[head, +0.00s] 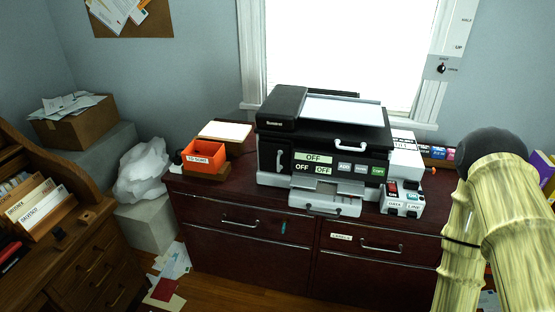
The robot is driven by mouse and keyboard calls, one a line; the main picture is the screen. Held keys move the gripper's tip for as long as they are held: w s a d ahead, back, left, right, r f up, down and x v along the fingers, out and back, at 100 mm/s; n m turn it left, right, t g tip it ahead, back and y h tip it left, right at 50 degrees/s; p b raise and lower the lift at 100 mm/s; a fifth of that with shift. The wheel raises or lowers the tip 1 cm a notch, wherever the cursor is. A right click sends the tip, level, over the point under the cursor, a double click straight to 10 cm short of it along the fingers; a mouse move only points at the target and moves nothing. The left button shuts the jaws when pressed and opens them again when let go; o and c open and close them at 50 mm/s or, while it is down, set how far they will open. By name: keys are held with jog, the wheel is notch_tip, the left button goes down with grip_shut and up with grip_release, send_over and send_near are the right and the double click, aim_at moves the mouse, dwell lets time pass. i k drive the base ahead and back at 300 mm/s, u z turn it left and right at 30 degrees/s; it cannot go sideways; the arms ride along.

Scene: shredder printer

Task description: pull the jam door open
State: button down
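The black printer (322,137) stands on a dark red cabinet under the window. A vertical silver handle (279,160) is at the left of its front. A second, horizontal handle (351,146) is at the upper right of its front. I cannot tell which panel is the jam door; no panel looks visibly swung open. The front shows "OFF" displays (314,157) and a row of coloured buttons. A grey output tray (326,199) sticks out below. My pale yellow arm (490,220) is at the right, apart from the printer. My gripper is not in view.
The cabinet (250,226) has drawers with handles. An orange "TO SORT" bin (204,156) stands left of the printer. A white switch box (403,196) stands close on its right. A wooden desk (75,260) is at the left, with papers (172,262) on the floor.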

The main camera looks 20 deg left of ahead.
aim_at(273, 157)
jog(key=z, duration=0.3)
jog(key=k, duration=1)
jog(key=u, duration=1.4)
jog(key=i, duration=1)
